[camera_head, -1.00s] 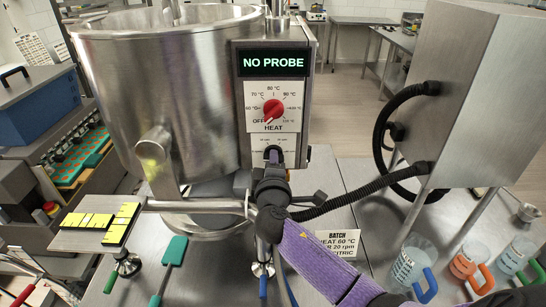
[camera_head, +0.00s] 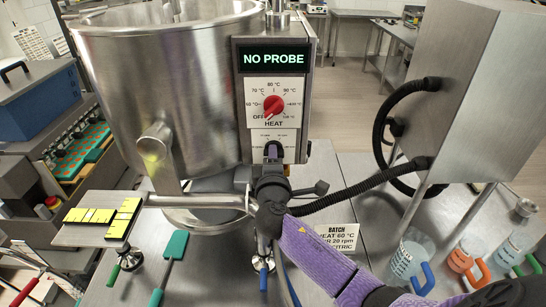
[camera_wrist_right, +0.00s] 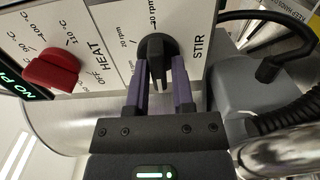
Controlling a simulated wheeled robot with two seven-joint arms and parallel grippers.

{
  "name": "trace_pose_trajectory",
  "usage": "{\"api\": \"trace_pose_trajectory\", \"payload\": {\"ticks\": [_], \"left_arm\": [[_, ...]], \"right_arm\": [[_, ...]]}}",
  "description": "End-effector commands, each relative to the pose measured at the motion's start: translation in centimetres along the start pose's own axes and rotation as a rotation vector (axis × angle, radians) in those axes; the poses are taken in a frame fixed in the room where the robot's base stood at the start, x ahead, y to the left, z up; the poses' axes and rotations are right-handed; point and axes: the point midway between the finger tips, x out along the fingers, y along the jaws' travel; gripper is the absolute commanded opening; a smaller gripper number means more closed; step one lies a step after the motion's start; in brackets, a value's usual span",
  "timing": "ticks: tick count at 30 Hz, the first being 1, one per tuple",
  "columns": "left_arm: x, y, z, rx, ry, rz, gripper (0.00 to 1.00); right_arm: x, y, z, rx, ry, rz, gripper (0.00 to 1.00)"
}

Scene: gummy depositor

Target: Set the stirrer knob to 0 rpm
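The black stirrer knob (camera_wrist_right: 157,52) sits on the white STIR dial plate (camera_wrist_right: 193,22) in the right wrist view. Its ridge runs roughly up and down in that picture; the 10 rpm and 20 rpm marks show beside it, and I cannot tell exactly which mark it points to. My right gripper (camera_wrist_right: 160,75) has its two purple fingers on either side of the ridge, with small gaps showing. In the head view my right gripper (camera_head: 272,160) is at the panel under the HEAT dial and hides most of the knob. My left gripper is in neither view.
The red HEAT knob (camera_head: 273,106) is just above, under the NO PROBE display (camera_head: 273,58). The steel kettle (camera_head: 165,80) stands left. A black hose (camera_head: 360,188) runs to the steel box (camera_head: 465,90). A batch card (camera_head: 330,237) and jugs (camera_head: 408,262) stand at right.

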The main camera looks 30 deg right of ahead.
Motion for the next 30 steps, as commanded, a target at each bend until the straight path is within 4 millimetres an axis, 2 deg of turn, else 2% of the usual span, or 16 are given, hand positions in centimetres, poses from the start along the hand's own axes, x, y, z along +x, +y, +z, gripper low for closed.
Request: {"api": "trace_pose_trajectory", "payload": {"ticks": [1, 3, 13, 17, 24, 30], "left_arm": [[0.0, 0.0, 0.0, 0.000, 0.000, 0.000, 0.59], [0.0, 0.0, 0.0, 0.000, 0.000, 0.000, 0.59], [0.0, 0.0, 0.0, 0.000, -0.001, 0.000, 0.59], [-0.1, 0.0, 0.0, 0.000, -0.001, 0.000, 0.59], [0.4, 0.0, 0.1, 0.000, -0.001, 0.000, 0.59], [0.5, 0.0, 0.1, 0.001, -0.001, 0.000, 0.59]], "right_arm": [[0.0, 0.0, 0.0, 0.001, 0.000, 0.000, 0.42], [0.0, 0.0, 0.0, 0.001, 0.000, 0.001, 0.54], [-0.5, 0.0, 0.0, 0.003, 0.001, 0.001, 0.54], [-2.7, 0.0, 0.0, 0.003, 0.002, 0.000, 0.54], [-8.3, -0.1, 0.0, 0.004, 0.001, -0.001, 0.54], [-9.9, 0.0, 0.0, 0.001, -0.001, 0.001, 0.54]]}}
